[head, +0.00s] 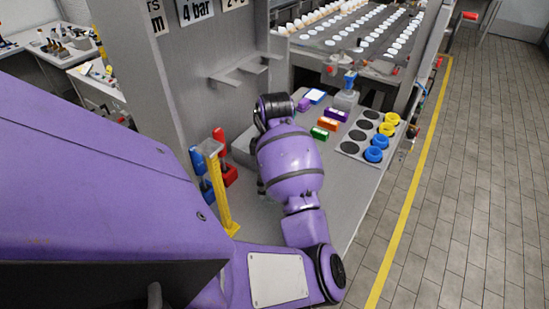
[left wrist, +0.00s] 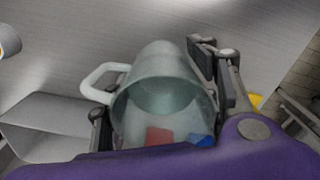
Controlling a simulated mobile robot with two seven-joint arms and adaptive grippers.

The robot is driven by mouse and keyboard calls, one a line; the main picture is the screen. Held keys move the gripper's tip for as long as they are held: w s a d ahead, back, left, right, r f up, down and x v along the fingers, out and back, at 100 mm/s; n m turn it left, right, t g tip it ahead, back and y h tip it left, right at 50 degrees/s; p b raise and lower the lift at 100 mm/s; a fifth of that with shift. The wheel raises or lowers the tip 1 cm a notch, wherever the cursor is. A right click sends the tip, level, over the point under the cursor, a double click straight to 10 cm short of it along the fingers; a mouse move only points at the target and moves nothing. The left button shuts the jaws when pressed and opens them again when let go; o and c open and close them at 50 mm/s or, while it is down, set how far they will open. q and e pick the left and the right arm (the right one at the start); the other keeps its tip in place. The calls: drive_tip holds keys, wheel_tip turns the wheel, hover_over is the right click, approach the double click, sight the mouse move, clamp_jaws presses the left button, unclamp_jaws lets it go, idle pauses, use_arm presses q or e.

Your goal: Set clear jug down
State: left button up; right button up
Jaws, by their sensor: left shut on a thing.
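The clear jug (left wrist: 165,88), a see-through pale green vessel with a white handle on its left, shows in the left wrist view. My left gripper (left wrist: 152,97) is shut on it, with one dark finger on each side. Red and blue patches show through or in the jug's lower part; I cannot tell which. A plain grey surface lies behind the jug; I cannot tell whether the jug touches it. In the head view my purple arm reaches over the grey worktop (head: 335,195) and hides the jug and gripper. My right gripper is in neither view.
A yellow post (head: 221,195) and red (head: 230,174) and blue holders stand left of my arm. The worktop's right front is clear.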

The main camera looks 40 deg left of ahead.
use_arm(q)
drive_tip(key=shift+f, duration=0.15)
drive_tip(key=shift+f, duration=0.1)
drive_tip(key=o, duration=1.4)
drive_tip(key=shift+f, duration=0.1)
